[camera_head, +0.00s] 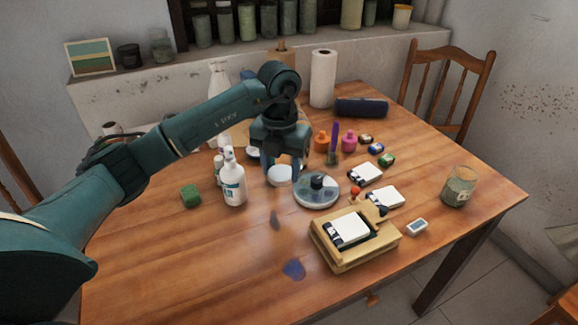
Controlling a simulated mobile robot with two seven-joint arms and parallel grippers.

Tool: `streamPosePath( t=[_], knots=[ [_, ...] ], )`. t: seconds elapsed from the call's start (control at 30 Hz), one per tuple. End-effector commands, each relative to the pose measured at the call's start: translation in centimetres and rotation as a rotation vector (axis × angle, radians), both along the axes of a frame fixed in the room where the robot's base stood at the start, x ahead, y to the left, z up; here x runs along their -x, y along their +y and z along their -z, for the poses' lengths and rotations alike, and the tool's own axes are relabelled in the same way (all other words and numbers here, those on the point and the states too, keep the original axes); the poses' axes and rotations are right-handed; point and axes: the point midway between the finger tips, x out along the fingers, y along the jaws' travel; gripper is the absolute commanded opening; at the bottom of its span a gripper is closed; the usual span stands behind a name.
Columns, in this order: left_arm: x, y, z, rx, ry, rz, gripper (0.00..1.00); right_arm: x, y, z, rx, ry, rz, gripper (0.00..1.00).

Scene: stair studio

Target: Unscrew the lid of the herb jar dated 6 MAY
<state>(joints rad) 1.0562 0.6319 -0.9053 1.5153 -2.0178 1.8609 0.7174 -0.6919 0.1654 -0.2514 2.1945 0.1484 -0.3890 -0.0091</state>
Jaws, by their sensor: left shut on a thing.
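My left gripper (284,167) points down over the middle of the table, its fingers shut on a white round thing (279,177) that looks like a lid or a small jar's top. Whether a jar is under it, I cannot tell. A glass jar with green-grey contents (459,188) stands upright at the table's right end, apart from the gripper. Several more jars (289,18) stand on the ledge at the back. No date can be read on any of them. My right gripper is not in view.
A white bottle (233,182) stands close left of the gripper. A round glass dish (316,198) with a dark knob is close right. A wooden stand (347,247) and white cartridges (384,197) lie further right. The table's (170,260) front left is mostly clear.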

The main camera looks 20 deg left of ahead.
Motion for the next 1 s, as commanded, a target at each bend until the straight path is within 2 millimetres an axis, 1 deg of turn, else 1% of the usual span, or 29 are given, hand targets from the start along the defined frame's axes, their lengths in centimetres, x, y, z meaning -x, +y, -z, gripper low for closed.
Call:
streamPosePath(
  t=[0.07, 0.2, 0.3, 0.53, 0.7, 0.8, 1.0],
  knots=[
    [0.0, 0.0, 0.9, 0.001, 0.003, -0.025, 0.23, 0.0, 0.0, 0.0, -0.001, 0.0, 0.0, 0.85],
    [0.1, 0.0, 3.5, 0.0, 0.006, -0.031, 0.23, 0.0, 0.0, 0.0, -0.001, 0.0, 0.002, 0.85],
    [0.1, 0.0, 5.2, 0.0, 0.005, -0.029, 0.23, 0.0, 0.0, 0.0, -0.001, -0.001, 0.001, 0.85],
    [0.0, 0.0, 7.1, 0.0, 0.003, -0.028, 0.23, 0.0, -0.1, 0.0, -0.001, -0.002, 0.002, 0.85],
    [0.0, 0.0, 9.5, 0.0, 0.004, -0.027, 0.23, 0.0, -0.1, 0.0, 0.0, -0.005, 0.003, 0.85],
    [0.0, 0.0, 10.1, 0.0, 0.001, -0.027, 0.23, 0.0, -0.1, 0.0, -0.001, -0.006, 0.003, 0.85],
    [0.0, 0.0, 10.0, 0.0, 0.0, -0.026, 0.23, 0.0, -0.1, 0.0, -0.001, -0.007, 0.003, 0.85]
  ],
)
